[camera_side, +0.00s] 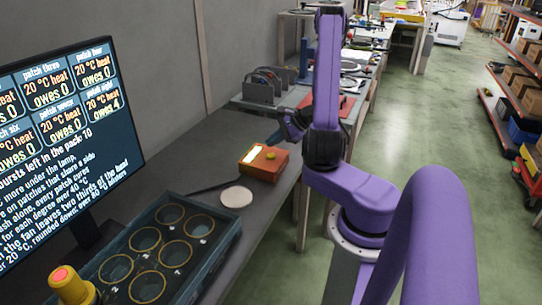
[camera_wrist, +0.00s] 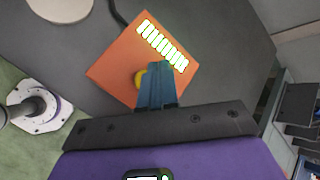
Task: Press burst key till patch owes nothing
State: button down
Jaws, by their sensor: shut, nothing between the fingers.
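An orange box (camera_side: 263,163) with a yellow key (camera_side: 270,156) and a lit bar display (camera_side: 253,153) sits on the grey bench. In the wrist view the box (camera_wrist: 120,70) shows its yellow key (camera_wrist: 140,79) partly behind my fingers and its lit bars (camera_wrist: 162,45) beyond. My gripper (camera_wrist: 157,68) is shut and empty, over the box just beside the key; contact cannot be told. The monitor (camera_side: 55,140) reads owes 0 on the legible patches except patch eight, owes 4, with 10 bursts left in the pack. A dark tray (camera_side: 222,243) holds several ringed round patches.
A white disc (camera_side: 237,196) lies between the tray and the orange box. A yellow post with a red button (camera_side: 68,285) stands at the tray's near left. A rack (camera_side: 265,88) and a red item (camera_side: 338,103) stand farther along the bench. A dark cable runs to the box.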

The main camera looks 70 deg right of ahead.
aim_at(273, 156)
jog(key=shift+r, duration=1.6)
jog(key=shift+a, duration=0.15)
jog(key=w+a+r+n+g+y, duration=0.1)
jog(key=w+a+n+g+y, duration=0.1)
jog(key=w+a+n, duration=0.3)
jog(key=a+r+n+g+y, duration=0.1)
jog(key=a+r+n+y, duration=0.15)
jog(key=a, duration=0.45)
jog(key=s+a+r+n+g, duration=0.25)
jog(key=a+n+g, duration=0.25)
jog(key=a+n, duration=0.6)
jog(key=s+a+r+n+h, duration=0.1)
jog(key=s+a+n+h, duration=0.2)
jog(key=s+n, duration=0.6)
jog(key=s+a+r+n+h, duration=0.2)
jog(key=s+a+n+h, duration=0.1)
jog(key=s+a+n, duration=0.5)
jog(key=shift+s+r+n+g, duration=0.35)
jog(key=shift+s+n, duration=0.5)
jog(key=shift+s, duration=0.95)
jog(key=shift+f, duration=0.1)
dwell(0.4)
